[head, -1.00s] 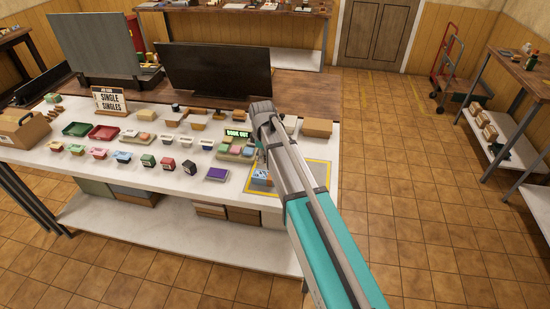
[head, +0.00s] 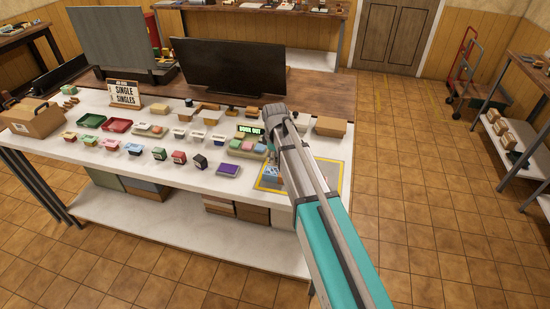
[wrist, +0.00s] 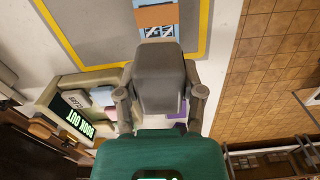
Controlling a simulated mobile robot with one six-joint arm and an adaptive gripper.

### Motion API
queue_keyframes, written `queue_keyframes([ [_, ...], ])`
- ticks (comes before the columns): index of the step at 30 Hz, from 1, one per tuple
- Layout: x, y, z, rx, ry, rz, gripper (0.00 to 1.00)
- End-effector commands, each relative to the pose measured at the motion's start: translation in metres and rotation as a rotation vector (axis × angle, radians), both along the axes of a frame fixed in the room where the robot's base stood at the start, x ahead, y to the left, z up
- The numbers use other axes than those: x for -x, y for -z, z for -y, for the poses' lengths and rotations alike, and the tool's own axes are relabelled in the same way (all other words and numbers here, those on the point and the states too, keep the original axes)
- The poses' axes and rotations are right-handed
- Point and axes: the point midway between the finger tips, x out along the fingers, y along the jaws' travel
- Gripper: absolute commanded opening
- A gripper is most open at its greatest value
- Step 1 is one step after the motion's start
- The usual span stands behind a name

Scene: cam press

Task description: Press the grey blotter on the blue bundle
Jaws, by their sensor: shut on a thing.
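The blue bundle (wrist: 154,18), light blue with an orange-brown band, lies on a grey mat (wrist: 100,25) with a yellow border. In the head view the bundle (head: 272,173) shows just left of my arm, near the table's right end. My gripper (wrist: 161,97) is shut on the grey blotter (wrist: 160,68), a rounded grey block between its two fingers. In the head view my arm hides the blotter and fingertips.
A tray of coloured blocks (head: 247,147) with a green-lettered sign (head: 249,129) stands left of the mat. A purple pad (head: 229,170) and several small tubs lie further left. A cardboard box (head: 330,126) and a black monitor (head: 229,67) stand behind.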

Motion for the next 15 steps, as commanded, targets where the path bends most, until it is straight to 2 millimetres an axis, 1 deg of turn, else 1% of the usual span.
queue_keyframes([
  [1,0.000,0.009,0.000,0.000,0.000,0.000,0.20],
  [6,0.000,0.022,0.000,0.000,0.000,0.000,0.20],
  [15,0.000,0.032,0.000,0.000,0.000,0.000,0.20],
])
